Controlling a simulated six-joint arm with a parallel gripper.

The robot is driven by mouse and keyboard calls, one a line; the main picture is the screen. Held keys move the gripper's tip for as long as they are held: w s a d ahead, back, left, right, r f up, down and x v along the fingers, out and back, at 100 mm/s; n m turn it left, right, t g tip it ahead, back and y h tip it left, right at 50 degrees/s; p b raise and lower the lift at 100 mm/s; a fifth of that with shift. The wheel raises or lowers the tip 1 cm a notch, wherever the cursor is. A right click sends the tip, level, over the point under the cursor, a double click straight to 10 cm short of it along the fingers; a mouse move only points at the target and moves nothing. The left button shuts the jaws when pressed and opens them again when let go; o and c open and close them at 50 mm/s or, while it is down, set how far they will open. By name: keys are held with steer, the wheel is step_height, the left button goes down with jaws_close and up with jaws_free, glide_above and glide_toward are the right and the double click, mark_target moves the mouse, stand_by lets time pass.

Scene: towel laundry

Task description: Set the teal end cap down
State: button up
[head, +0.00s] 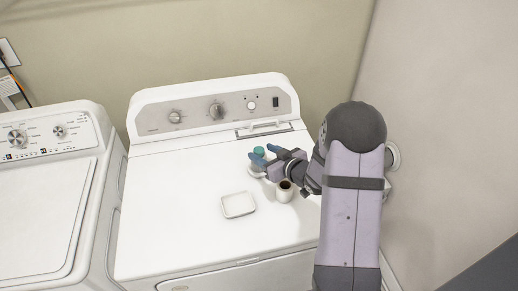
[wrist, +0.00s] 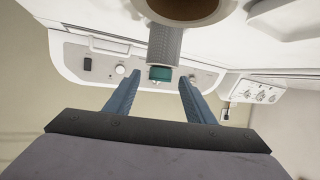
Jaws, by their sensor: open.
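The teal end cap (wrist: 160,73) shows in the wrist view at the end of a grey ribbed cylinder (wrist: 165,45). I cannot tell whether the two are joined or only line up. In the head view the teal cap (head: 258,150) is on the right part of the white machine top, by my fingertips. My gripper (head: 265,154) reaches in from the right, low over the top. In the wrist view my gripper (wrist: 160,77) is open, its blue fingers on either side of the cap with gaps. The cylinder is mostly hidden in the head view.
A cup with a dark inside (head: 285,191) stands just in front of my gripper. A white square tray (head: 238,205) lies to its left. The control panel (head: 215,108) rises behind. The left of the machine top is clear. A wall is at the right.

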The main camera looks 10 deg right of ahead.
steer(key=shift+w+a+f, duration=0.2)
steer(key=shift+w, duration=0.2)
steer(key=shift+c, duration=0.3)
steer(key=c, duration=1.1)
steer(key=shift+r, duration=0.1)
steer(key=shift+r+b, duration=0.55)
steer(key=shift+r, duration=4.4)
